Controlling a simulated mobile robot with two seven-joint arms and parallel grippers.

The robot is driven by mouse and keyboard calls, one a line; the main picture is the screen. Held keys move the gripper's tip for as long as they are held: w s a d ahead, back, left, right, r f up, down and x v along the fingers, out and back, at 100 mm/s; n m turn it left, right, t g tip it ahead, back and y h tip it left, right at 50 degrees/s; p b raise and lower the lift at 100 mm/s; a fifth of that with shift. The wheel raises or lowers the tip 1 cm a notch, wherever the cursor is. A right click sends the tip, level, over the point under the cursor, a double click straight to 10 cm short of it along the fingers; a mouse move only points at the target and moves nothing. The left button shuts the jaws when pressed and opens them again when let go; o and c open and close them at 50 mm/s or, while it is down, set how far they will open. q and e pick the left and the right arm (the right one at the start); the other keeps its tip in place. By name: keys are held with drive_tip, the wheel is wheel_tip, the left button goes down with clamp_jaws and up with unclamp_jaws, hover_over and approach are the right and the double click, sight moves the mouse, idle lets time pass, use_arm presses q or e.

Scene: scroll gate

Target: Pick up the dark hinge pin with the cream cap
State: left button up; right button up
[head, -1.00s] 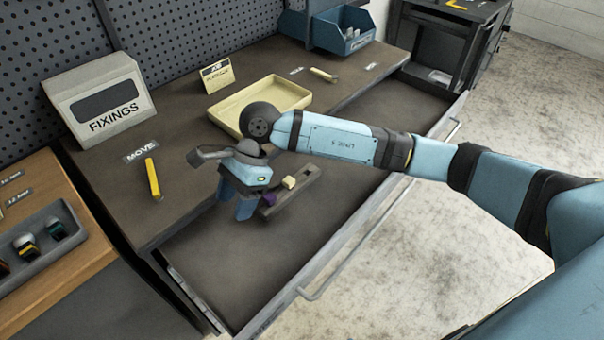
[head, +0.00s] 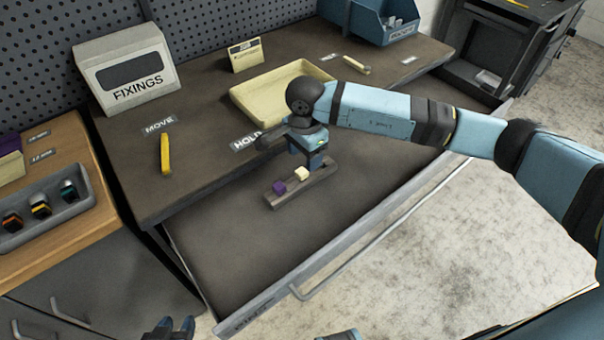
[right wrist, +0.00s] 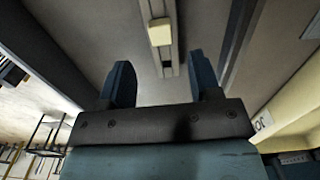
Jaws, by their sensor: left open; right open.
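The cream cap (head: 302,173) sits on a dark grey holder (head: 316,184) lying in the open drawer. The pin's dark shaft is not visible below the cap. A purple cap (head: 279,188) sits beside it on the same holder. My right gripper (head: 309,160) is open and empty, over the far part of the holder, behind the cream cap. In the right wrist view the cream cap (right wrist: 160,32) lies beyond the open fingers (right wrist: 163,82), apart from them. My left gripper (head: 174,328) is open at the bottom edge, far from the holder.
The open drawer (head: 345,225) has bare floor around the holder. A grey tray (head: 68,228) with several coloured pieces stands at left.

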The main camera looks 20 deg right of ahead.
sight(303, 170)
drive_tip(key=shift+w+a+f, duration=0.1)
drive_tip(key=shift+f, duration=3.05)
drive_tip(key=c, duration=1.1)
